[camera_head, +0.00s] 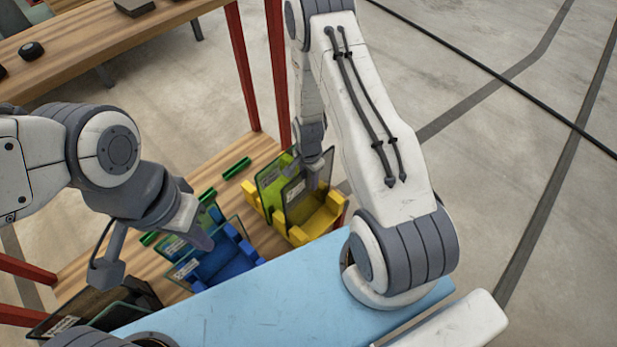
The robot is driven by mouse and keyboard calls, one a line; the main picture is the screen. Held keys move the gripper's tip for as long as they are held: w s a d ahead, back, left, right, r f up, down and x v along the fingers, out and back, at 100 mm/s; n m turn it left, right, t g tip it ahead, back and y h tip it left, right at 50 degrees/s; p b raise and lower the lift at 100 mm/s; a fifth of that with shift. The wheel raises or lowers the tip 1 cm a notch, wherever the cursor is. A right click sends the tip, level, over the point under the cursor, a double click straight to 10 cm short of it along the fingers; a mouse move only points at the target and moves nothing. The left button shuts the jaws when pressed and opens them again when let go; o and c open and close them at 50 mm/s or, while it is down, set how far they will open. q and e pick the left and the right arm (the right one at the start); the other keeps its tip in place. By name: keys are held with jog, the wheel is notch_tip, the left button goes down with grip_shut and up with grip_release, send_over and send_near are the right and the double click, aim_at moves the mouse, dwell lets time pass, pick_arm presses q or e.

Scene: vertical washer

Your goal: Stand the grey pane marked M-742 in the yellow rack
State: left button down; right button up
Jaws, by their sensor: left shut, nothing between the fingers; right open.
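The yellow rack (326,218) stands on the wooden table, right of centre. A grey pane (294,203) stands upright in or at it, in front of a green-tinted pane (268,182); its lower edge and any M-742 mark cannot be made out. My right gripper (318,178) is open at the top right of the grey pane, its fingers partly hidden by the pane and my arm. My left gripper (204,240) is shut and empty above the blue rack (236,264).
The blue rack holds clear panes with white labels (187,268). Dark panes (100,304) stand at lower left. Green blocks (237,167) lie behind the racks. A red post (243,65) rises behind the table. Another wooden table (115,38) is at upper left.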

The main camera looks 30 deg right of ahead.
notch_tip(320, 180, up, 10)
jog(key=shift+r+b, duration=0.25)
jog(key=shift+b, duration=0.4)
notch_tip(320, 180, up, 10)
jog(key=p, duration=0.8)
jog(key=shift+p, duration=0.3)
dwell(0.4)
